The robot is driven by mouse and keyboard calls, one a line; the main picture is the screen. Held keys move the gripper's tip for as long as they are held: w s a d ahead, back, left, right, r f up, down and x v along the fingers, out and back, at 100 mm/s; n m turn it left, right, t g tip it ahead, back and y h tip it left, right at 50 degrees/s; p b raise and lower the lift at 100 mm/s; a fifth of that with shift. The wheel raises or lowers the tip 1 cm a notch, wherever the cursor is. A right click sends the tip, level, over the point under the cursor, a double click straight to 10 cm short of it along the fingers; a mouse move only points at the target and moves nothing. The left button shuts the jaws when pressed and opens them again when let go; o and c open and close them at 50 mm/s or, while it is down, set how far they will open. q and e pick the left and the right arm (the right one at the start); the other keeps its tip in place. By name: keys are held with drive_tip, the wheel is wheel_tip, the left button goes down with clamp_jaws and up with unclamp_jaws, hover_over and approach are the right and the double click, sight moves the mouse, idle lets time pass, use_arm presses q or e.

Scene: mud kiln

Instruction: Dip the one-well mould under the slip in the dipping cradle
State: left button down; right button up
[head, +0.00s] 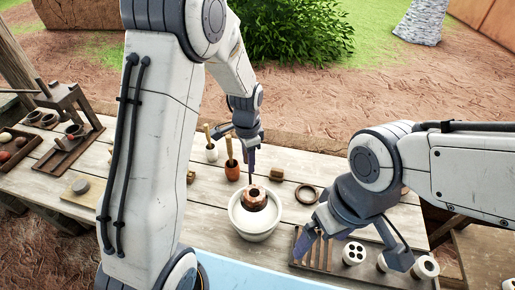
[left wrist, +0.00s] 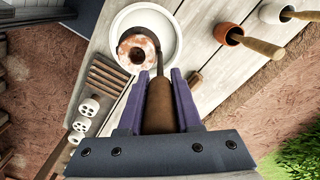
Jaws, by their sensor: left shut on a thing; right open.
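The one-well mould (head: 256,203) is reddish brown with white patches and a single round hole in its top. It sits in the white bowl of slip (head: 237,224), its top showing above the white surface; the left wrist view also shows the mould (left wrist: 133,61) in the bowl (left wrist: 171,27). My left gripper (head: 251,165) is above the bowl, shut on a brown handle (left wrist: 160,105).
Pale moulds with several holes (head: 353,254) stand right of the rack. A brown pot (head: 232,171) and a white pot (head: 211,154) hold wooden-handled tools. Trays (head: 70,150) stand far left.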

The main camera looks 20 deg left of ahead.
use_arm(q)
drive_tip(key=shift+w, duration=0.25)
drive_tip(key=shift+a+f, duration=0.2)
drive_tip(key=shift+f+b, duration=0.25)
drive_tip(key=shift+b, duration=0.2)
drive_tip(key=f+b, duration=0.3)
drive_tip(key=shift+w+d+f, duration=0.15)
drive_tip(key=shift+d+f, duration=0.1)
drive_tip(key=shift+d, duration=0.05)
use_arm(e)
drive_tip(key=f, duration=0.3)
drive_tip(key=shift+w+a+f, duration=0.35)
drive_tip(key=shift+w+f, duration=0.05)
drive_tip(key=shift+r, duration=0.2)
use_arm(q)
drive_tip(key=shift+a+f, duration=0.1)
drive_tip(key=shift+f, duration=0.05)
use_arm(e)
drive_tip(key=shift+f, duration=0.15)
